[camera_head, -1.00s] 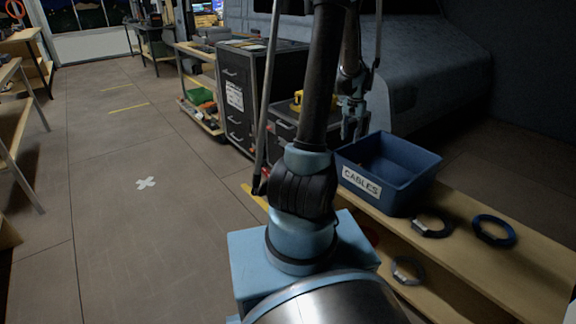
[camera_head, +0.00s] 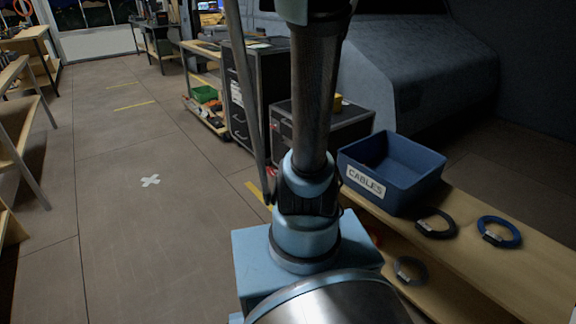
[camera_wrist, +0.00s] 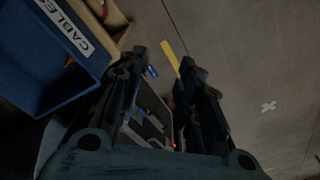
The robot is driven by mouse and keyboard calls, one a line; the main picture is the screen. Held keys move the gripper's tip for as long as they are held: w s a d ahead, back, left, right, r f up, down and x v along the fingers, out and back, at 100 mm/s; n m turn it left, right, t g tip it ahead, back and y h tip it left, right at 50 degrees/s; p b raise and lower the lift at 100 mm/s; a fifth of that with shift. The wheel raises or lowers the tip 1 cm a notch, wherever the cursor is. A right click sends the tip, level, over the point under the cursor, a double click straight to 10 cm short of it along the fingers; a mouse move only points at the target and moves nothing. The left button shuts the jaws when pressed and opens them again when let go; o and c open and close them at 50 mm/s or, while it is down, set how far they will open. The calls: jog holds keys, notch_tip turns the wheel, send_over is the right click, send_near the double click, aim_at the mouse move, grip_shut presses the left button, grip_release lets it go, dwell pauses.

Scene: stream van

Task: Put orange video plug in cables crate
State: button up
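In the wrist view the crate (camera_wrist: 42,68) is at the upper left, to the left of my gripper (camera_wrist: 168,72). My gripper's two dark fingers are apart, with nothing visible held between them. It is out of sight in the head view. I cannot clearly identify the orange video plug; a red-orange object (camera_head: 375,236) shows partly behind my arm by the lower shelf.
A black cable coil (camera_head: 436,224) and a blue one (camera_head: 499,232) lie on the bench right of the crate. A grey coil (camera_head: 410,270) lies on the lower shelf. Black cases (camera_head: 318,122) stand behind. The floor at left is clear, with a white cross (camera_head: 150,181).

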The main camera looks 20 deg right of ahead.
jog(key=s+a+f+n, duration=0.4)
jog(key=s+a, duration=0.6)
jog(key=s, duration=0.3)
jog(key=shift+s+a+f+t, duration=0.15)
jog(key=shift+s+f+t, duration=0.1)
jog(key=shift+f+t, duration=0.2)
jog(key=shift+w+f, duration=0.25)
jog(key=shift+w, duration=0.3)
